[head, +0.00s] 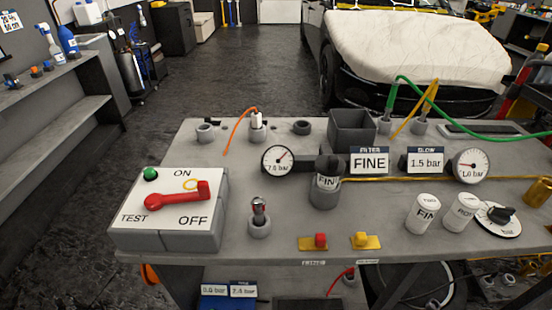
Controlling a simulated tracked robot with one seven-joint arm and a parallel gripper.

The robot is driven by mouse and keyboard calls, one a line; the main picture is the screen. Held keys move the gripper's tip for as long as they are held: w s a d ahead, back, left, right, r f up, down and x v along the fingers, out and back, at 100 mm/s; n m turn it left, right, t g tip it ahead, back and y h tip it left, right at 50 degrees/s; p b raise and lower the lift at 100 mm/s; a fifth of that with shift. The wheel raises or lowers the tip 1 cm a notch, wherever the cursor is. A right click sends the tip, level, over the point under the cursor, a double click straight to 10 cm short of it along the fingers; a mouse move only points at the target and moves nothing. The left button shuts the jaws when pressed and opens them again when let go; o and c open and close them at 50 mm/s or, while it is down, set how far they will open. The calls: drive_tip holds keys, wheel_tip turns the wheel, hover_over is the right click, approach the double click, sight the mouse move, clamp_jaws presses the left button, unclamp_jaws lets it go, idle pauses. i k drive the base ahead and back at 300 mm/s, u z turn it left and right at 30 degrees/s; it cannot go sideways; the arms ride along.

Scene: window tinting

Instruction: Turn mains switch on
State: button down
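The mains switch box (165,238) sits at the left front corner of the grey bench. Its white top is marked ON at the back, TEST at the front left and OFF at the front right. A red handle (178,197) lies across the top, with a rounded end to the left and a blockier end to the right, between ON and OFF. I cannot tell which end is the pointer. My gripper is not in view.
The bench (280,236) also carries a holder with a metal-topped item (260,212), a filter unit (326,185), gauges and two white cups right of the box. A covered car (420,50) stands behind. The floor left of the bench is clear.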

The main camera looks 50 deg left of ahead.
sight(154, 202)
drive_tip(key=z, duration=0.75)
drive_tip(key=k, duration=0.45)
drive_tip(key=u, duration=3.35)
drive_tip(key=k, duration=0.1)
drive_tip(key=z, duration=0.75)
